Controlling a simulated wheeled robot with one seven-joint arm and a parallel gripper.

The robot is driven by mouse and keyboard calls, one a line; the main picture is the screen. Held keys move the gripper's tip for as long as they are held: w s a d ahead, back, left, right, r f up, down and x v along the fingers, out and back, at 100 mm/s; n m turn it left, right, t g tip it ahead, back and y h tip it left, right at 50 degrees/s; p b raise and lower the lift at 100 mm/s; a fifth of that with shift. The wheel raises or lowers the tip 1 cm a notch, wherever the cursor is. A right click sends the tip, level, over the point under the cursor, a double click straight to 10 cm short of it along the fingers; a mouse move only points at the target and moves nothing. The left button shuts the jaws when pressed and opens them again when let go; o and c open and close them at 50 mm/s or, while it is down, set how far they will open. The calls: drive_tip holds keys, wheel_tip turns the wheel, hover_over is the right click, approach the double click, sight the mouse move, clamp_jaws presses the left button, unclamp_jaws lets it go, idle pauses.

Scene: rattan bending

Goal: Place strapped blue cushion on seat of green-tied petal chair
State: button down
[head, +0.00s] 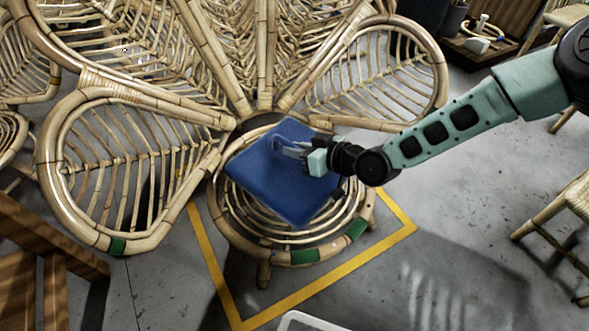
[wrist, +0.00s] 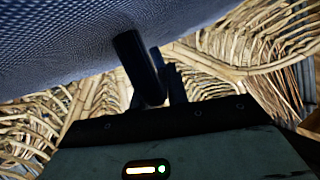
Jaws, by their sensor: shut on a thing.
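The blue cushion (head: 282,172) is over the round rattan seat of the petal chair (head: 300,257) in the head view, tilted, covering much of the seat. Green ties wrap the chair's seat rim and a left petal. My gripper (head: 296,150) is at the cushion's upper right and is shut on its strap. In the wrist view the cushion's blue fabric (wrist: 90,40) fills the top left, beside the dark fingers (wrist: 150,70). Whether the cushion touches the seat is hard to tell.
The large petal backs (head: 130,165) fan out behind and beside the seat. Yellow floor tape (head: 330,273) surrounds the chair's front. Another rattan seat (head: 578,197) stands at the right edge, and a wooden frame (head: 40,260) at lower left.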

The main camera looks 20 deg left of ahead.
sight(298, 162)
drive_tip(key=shift+f+b, duration=1.15)
drive_tip(key=shift+f, duration=1.2)
drive_tip(key=shift+f, duration=0.2)
drive_tip(key=c, duration=1.4)
unclamp_jaws()
drive_tip(key=shift+o, duration=0.2)
drive_tip(key=shift+r, duration=0.1)
drive_tip(key=shift+d+r, duration=0.25)
drive_tip(key=p+v, duration=0.5)
drive_tip(key=v, duration=0.5)
drive_tip(key=shift+s+d+r+p, duration=0.1)
drive_tip(key=shift+d+r+p, duration=0.05)
drive_tip(key=shift+p, duration=0.2)
drive_tip(key=shift+s+d, duration=0.15)
drive_tip(key=shift+d, duration=0.35)
